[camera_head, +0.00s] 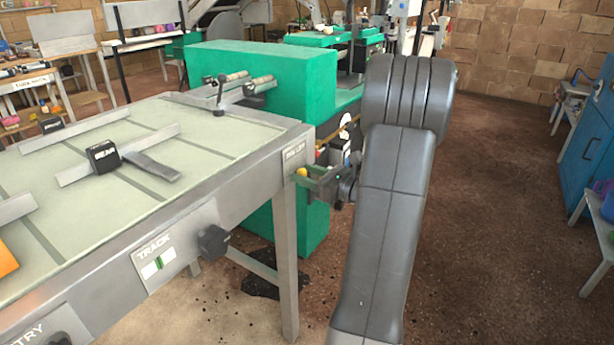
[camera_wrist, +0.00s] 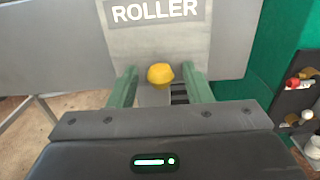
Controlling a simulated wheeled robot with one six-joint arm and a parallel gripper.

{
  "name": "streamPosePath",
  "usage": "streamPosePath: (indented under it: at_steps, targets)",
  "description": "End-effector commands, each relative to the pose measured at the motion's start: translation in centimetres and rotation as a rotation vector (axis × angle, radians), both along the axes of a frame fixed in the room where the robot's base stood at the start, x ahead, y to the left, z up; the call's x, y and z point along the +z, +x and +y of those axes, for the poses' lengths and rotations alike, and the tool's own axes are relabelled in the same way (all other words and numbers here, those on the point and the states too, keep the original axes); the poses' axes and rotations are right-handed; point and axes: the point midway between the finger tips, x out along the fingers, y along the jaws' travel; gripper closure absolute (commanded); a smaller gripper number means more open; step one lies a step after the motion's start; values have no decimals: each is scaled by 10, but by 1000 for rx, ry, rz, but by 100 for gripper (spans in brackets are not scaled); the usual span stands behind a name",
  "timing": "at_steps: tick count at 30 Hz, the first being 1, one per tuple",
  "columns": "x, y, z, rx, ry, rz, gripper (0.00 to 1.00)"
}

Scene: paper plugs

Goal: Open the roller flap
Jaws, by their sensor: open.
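The roller flap (camera_wrist: 158,36) is a grey plate lettered ROLLER at the near corner of the grey table; its label also shows in the head view (camera_head: 294,152). It appears to hang upright, flush with the table side. A yellow knob (camera_wrist: 160,74) sits at its lower edge and shows small in the head view (camera_head: 302,171). My gripper (camera_wrist: 159,70) is open, with one green finger on each side of the knob. I see gaps between knob and fingers, so it is not gripped. In the head view my gripper (camera_head: 318,182) is partly hidden by my arm.
The grey table (camera_head: 225,228) carries a TRACK panel (camera_head: 155,262) and a black knob (camera_head: 214,243) on its side. A green machine block (camera_head: 300,85) stands close behind the flap. Brown floor (camera_head: 500,220) is clear to the right, up to a blue cabinet (camera_head: 595,145).

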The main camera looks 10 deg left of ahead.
Motion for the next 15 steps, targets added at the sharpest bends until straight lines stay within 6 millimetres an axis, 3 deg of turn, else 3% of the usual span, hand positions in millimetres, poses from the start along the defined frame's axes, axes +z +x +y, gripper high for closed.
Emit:
streamPosePath:
  at_steps: [8, 15]
  targets:
    - [0, 1, 2, 0, 0, 0, 55]
    - [0, 1, 2, 0, 0, 0, 98]
